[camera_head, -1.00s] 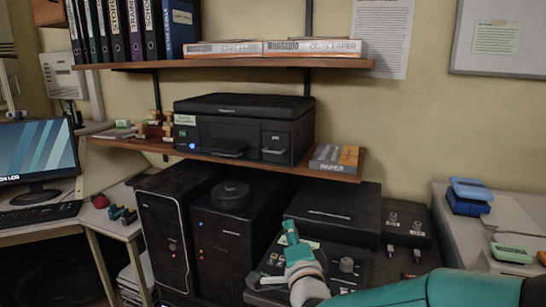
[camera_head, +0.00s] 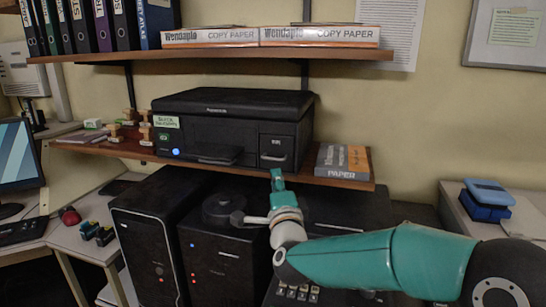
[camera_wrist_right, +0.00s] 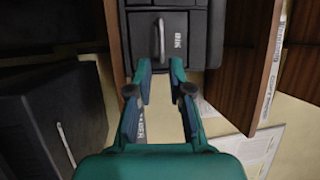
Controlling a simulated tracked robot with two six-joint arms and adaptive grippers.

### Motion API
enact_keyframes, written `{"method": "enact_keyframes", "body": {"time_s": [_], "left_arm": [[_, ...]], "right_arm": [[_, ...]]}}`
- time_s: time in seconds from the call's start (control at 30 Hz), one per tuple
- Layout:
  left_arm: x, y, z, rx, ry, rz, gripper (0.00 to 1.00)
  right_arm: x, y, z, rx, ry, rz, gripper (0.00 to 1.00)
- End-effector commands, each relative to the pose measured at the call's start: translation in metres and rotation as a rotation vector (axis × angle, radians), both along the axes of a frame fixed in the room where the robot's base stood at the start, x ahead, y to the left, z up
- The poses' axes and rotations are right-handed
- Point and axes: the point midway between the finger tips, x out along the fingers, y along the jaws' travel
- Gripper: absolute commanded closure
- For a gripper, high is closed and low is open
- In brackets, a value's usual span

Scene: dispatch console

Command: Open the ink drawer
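The black printer (camera_head: 235,105) stands on the lower shelf. Its ink drawer (camera_head: 265,143) is at the right of its front, with a pale handle, and looks flush with the front. In the right wrist view the ink drawer (camera_wrist_right: 180,38), marked INK, and its upright handle (camera_wrist_right: 159,38) show at the top centre. My right gripper (camera_head: 277,176) is just below the drawer in the head view. In the wrist view its fingers (camera_wrist_right: 161,68) are open and empty, apart from each other, with the handle ahead between their lines. My left gripper is out of view.
The lower shelf (camera_head: 110,151) runs under the printer, close to my right gripper. A paper pack (camera_head: 343,161) sits right of the printer. Two dark towers (camera_head: 150,240) stand below, one with a round black object (camera_head: 222,207) on top. Copy paper boxes (camera_head: 320,36) lie above.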

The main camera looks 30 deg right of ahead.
Motion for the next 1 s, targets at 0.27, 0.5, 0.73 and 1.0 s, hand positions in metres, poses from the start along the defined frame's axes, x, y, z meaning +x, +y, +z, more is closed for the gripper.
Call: {"method": "enact_keyframes", "body": {"time_s": [0.27,0.5,0.73,1.0], "left_arm": [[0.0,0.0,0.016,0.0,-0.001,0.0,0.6],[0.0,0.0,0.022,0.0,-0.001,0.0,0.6],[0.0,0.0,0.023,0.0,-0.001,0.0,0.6],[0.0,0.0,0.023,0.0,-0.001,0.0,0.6]], "right_arm": [[0.053,-0.028,0.012,-0.001,0.0,-0.003,0.8],[0.079,-0.042,0.016,-0.001,0.0,-0.001,0.8],[0.086,-0.046,0.016,-0.001,0.0,-0.001,0.8],[0.086,-0.046,0.016,-0.001,0.0,-0.002,0.94]]}}
